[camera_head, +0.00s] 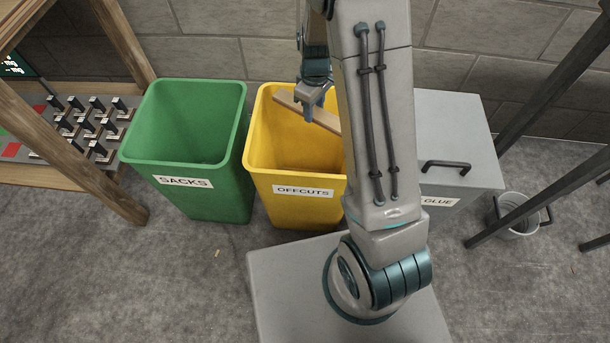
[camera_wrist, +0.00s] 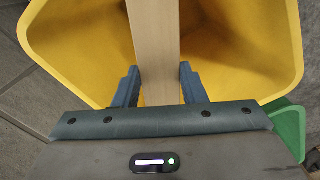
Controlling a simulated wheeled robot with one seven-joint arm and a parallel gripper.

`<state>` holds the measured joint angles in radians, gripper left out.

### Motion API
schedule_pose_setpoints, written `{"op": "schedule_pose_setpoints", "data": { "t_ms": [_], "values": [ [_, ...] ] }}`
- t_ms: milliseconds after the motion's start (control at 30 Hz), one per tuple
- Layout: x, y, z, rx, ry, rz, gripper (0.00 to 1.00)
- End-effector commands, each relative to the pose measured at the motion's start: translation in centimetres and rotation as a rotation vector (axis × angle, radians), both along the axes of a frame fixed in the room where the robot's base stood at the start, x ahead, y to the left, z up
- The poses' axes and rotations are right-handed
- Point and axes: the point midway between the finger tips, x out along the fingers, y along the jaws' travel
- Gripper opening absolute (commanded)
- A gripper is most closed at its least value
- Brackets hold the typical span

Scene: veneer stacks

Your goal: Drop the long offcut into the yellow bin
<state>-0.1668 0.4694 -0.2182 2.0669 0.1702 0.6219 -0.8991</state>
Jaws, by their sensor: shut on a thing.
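The long offcut (camera_head: 305,109) is a pale wooden strip. It also shows in the wrist view (camera_wrist: 154,45), running up from between the jaws to the top edge. My gripper (camera_head: 312,112) is shut on it, with one blue finger on each side of the strip in the wrist view (camera_wrist: 156,88). The yellow bin (camera_head: 302,210), labelled OFFCUTS, stands by the wall. In the wrist view the bin (camera_wrist: 265,60) lies below the offcut and gripper. The offcut is over the bin's opening. Its right end is hidden behind my arm in the head view.
A green bin (camera_head: 185,133) labelled SACKS stands left of the yellow bin. A grey box (camera_head: 455,140) labelled GLUE stands to the right, partly behind my arm. A grey bucket (camera_head: 518,215) is farther right. A wooden rack (camera_head: 100,190) stands at the left. A block wall (camera_head: 225,42) is close behind.

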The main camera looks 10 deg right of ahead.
Motion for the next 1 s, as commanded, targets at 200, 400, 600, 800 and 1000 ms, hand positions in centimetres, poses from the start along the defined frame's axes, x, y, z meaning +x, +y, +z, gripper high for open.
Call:
{"op": "schedule_pose_setpoints", "data": {
  "t_ms": [200,400,600,800,1000],
  "values": [
    [0.0,0.0,-2.6,-0.001,0.001,0.000,0.13],
    [0.0,0.0,-2.8,0.000,0.000,0.000,0.13],
    [0.0,0.0,-2.7,0.000,0.000,0.000,0.60],
    [0.0,0.0,-2.7,0.000,0.000,0.000,0.63],
    [0.0,0.0,-1.9,0.000,-0.001,-0.001,0.63]
  ]
}}
